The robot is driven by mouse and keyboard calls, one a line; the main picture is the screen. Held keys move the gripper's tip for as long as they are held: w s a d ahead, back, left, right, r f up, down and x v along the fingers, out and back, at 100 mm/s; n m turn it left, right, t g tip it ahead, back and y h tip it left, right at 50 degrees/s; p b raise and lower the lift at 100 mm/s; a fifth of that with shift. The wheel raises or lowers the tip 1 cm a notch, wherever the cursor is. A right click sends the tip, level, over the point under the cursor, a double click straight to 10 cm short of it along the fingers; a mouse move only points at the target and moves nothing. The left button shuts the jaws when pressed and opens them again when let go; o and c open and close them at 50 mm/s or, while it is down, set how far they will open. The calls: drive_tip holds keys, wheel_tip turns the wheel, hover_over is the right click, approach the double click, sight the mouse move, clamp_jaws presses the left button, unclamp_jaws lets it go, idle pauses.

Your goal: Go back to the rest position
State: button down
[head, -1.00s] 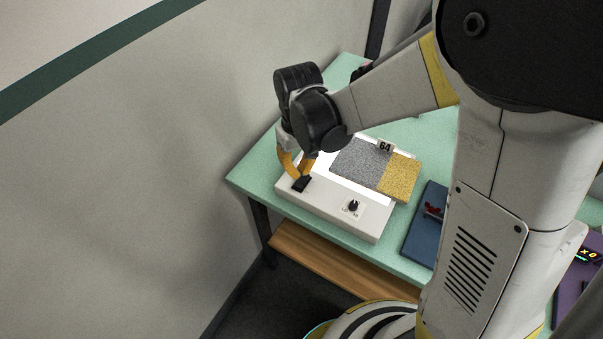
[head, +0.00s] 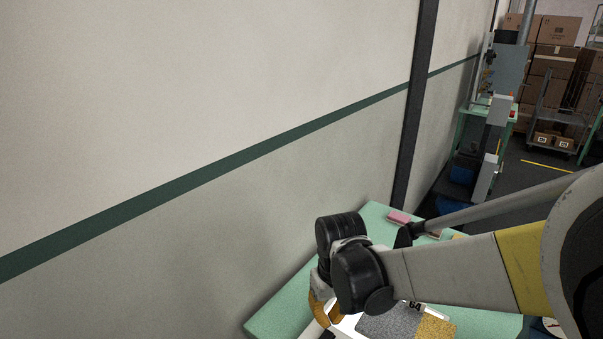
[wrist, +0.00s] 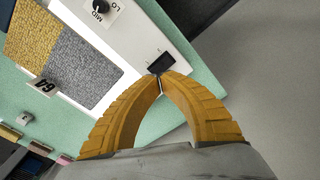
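My gripper (head: 325,322) hangs over the left end of a white light box on the green table, with its arm reaching in from the right. In the wrist view its two orange fingers (wrist: 160,78) curve together and their tips meet, with nothing seen between them. The tips are right by a black switch (wrist: 161,64) on the white light box (wrist: 150,30); I cannot tell whether they touch it. The box's lit top carries a grey and yellow sample (wrist: 75,65) with a "64" tag (wrist: 42,86).
The green table (head: 285,310) stands against a pale wall (head: 200,90) with a dark post (head: 415,110). Small coloured blocks (head: 399,217) lie at its far edge. A machine (head: 505,75), stacked cartons (head: 555,60) and a cart (head: 555,115) stand far back right. Floor (head: 530,155) shows there.

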drive_tip(key=s+d+r+m+t+b, duration=0.2)
drive_tip(key=s+d+r+t, duration=0.1)
drive_tip(key=s+d, duration=0.2)
drive_tip(key=s+d+r+m+t+b, duration=0.2)
drive_tip(key=s+d+r+t+b, duration=0.1)
drive_tip(key=s+d, duration=0.2)
drive_tip(key=shift+s+d+t+b, duration=0.3)
drive_tip(key=shift+s+d+b, duration=0.05)
drive_tip(key=shift+d, duration=0.75)
idle(0.6)
